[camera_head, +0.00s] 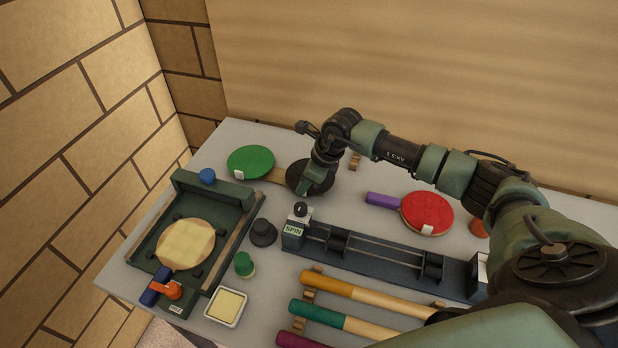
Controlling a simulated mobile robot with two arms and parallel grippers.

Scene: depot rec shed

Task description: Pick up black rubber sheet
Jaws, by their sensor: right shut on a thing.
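The black rubber sheet (325,184) is a dark round piece at the back middle of the table, next to the handle of the green paddle. My right gripper (305,187) reaches down onto it from above and is shut on it. The gripper and wrist hide part of the sheet. I cannot tell whether the sheet is clear of the table. My left gripper is not in view.
A green paddle (250,161) lies left of the sheet, a red paddle (427,213) to the right. A dark fixture (240,200) holds a bare paddle (186,243). A long spin rig (380,255) stands in front; several handles (360,293) lie nearer. A wall (400,80) stands behind.

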